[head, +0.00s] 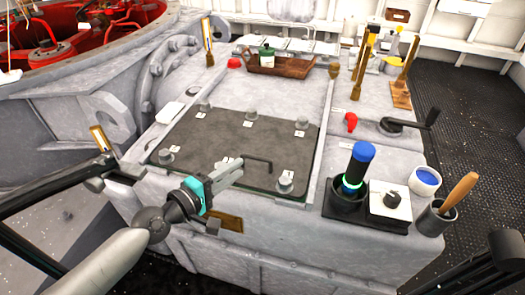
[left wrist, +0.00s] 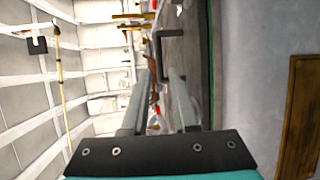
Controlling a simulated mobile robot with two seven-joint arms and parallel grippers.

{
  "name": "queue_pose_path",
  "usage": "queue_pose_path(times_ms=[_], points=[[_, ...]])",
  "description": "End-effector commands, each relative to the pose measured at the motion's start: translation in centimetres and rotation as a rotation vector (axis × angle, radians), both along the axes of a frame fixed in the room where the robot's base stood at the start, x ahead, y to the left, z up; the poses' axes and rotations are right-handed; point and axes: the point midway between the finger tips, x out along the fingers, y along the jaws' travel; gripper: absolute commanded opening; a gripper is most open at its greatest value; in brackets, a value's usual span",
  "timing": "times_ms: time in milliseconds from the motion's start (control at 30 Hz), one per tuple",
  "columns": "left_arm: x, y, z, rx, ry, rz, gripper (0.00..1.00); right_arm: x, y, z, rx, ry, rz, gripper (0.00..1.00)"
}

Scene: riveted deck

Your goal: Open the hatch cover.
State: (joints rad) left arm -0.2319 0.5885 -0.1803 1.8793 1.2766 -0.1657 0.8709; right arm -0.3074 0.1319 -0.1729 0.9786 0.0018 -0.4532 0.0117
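The hatch cover (head: 235,135) is a flat dark plate on top of the grey deck block, lying closed. Labelled round knobs sit around its edges. A thin dark bent handle (head: 259,161) stands near its front edge. My left gripper (head: 238,164) is just left of the handle, over the front part of the cover. In the left wrist view, the two fingers (left wrist: 158,88) are apart with nothing between them. The handle (left wrist: 166,36) shows beyond the fingertips, apparently clear of them. My right gripper is not seen; only a dark arm part shows at the lower right.
A dark cylinder with a blue top (head: 356,167) stands in a holder right of the cover. A grey cup with a wooden handle (head: 447,208) stands beside it. A black crank (head: 405,124) and a wooden tray (head: 280,66) are farther back.

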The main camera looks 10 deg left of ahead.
Motion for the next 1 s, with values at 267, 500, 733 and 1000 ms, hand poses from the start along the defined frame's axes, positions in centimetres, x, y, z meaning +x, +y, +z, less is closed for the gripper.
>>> queue_pose_path(times_ms=[267, 500, 733, 1000], points=[[4.0, -1.9, -0.8, -0.002, -0.002, 0.0, 0.27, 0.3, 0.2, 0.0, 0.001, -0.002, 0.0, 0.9], [7.3, -3.5, -1.5, -0.001, -0.002, -0.001, 0.27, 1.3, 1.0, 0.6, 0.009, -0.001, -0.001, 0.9], [9.2, -4.3, -1.9, 0.0, -0.001, -0.001, 0.27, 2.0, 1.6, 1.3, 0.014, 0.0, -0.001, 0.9], [9.6, -4.6, -1.9, 0.002, 0.0, -0.002, 0.27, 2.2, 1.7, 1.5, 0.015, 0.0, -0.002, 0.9]])
